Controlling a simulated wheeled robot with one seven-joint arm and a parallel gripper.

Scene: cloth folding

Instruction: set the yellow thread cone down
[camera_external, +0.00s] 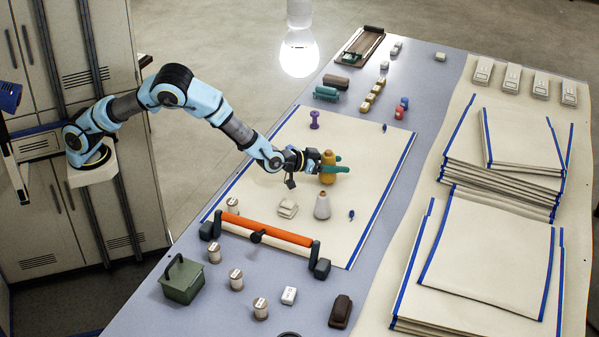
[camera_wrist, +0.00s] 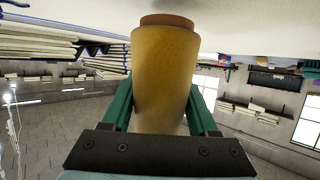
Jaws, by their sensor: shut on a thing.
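The yellow thread cone (camera_external: 327,168) is at the end of my arm, over the right part of the cream cloth with blue edges (camera_external: 268,173). My gripper (camera_external: 330,169) is shut on it, with a green finger showing beside it. In the wrist view the yellow cone (camera_wrist: 163,75) stands between the two green fingers of my gripper (camera_wrist: 160,107). The cone looks about upright in the outside view. I cannot tell whether its base touches the cloth.
A white cone (camera_external: 322,206), a purple spool (camera_external: 314,120) and pale blocks (camera_external: 288,208) are on the cloth. An orange roller bar (camera_external: 266,230) lies across its near edge. Stacks of folded cloths (camera_external: 488,250) are on the right. Bare cloth lies left of the gripper.

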